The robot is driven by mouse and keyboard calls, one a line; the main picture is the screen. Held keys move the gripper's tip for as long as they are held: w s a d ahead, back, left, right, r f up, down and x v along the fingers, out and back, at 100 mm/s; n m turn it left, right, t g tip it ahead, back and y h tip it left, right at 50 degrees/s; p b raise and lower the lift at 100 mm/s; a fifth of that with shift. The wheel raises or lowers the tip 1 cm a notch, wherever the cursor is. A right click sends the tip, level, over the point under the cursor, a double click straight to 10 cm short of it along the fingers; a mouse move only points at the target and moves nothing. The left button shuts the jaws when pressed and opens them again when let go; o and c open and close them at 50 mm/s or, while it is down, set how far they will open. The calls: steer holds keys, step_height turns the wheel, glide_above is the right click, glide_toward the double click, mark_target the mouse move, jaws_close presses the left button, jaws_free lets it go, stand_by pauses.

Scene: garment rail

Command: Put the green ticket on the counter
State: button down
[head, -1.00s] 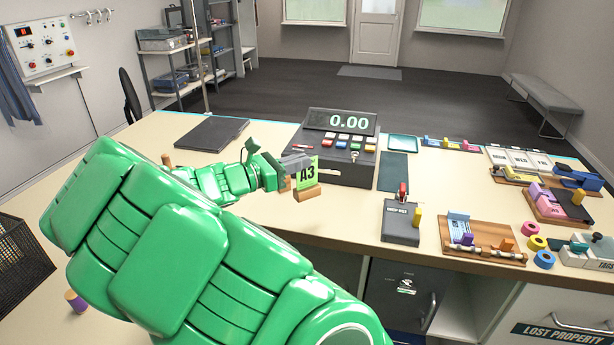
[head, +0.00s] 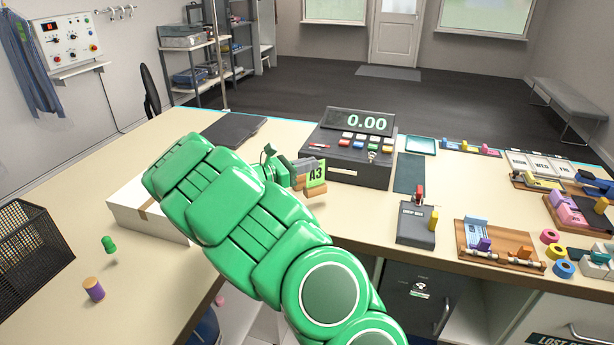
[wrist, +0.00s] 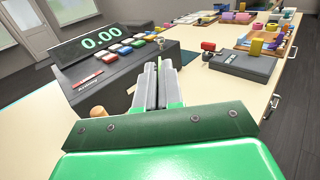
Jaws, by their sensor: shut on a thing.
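The green ticket (head: 316,174), marked A3, stands upright at the tip of my gripper (head: 304,169), in front of the till. My gripper is shut on it. In the wrist view the ticket (wrist: 158,63) is a thin green edge between the grey fingers (wrist: 158,84). A small wooden block (head: 317,190) shows just below the ticket; I cannot tell whether they touch. The counter (head: 355,216) is cream-coloured and spreads around the block.
The black till (head: 345,155) stands right behind the ticket. Counter between ticket and card device is clear.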

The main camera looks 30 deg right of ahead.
steer(key=shift+w+d+f, duration=0.2)
steer(key=shift+w+f, duration=0.5)
steer(key=shift+f, duration=1.6)
steer(key=shift+f, duration=0.15)
steer(key=c, duration=1.3)
jaws_free()
steer(key=shift+a+r, duration=0.85)
steer(key=shift+r, duration=0.4)
steer(key=shift+a+r, duration=0.8)
steer(key=shift+r, duration=0.4)
steer(key=shift+a+r, duration=0.85)
steer(key=shift+r, duration=0.4)
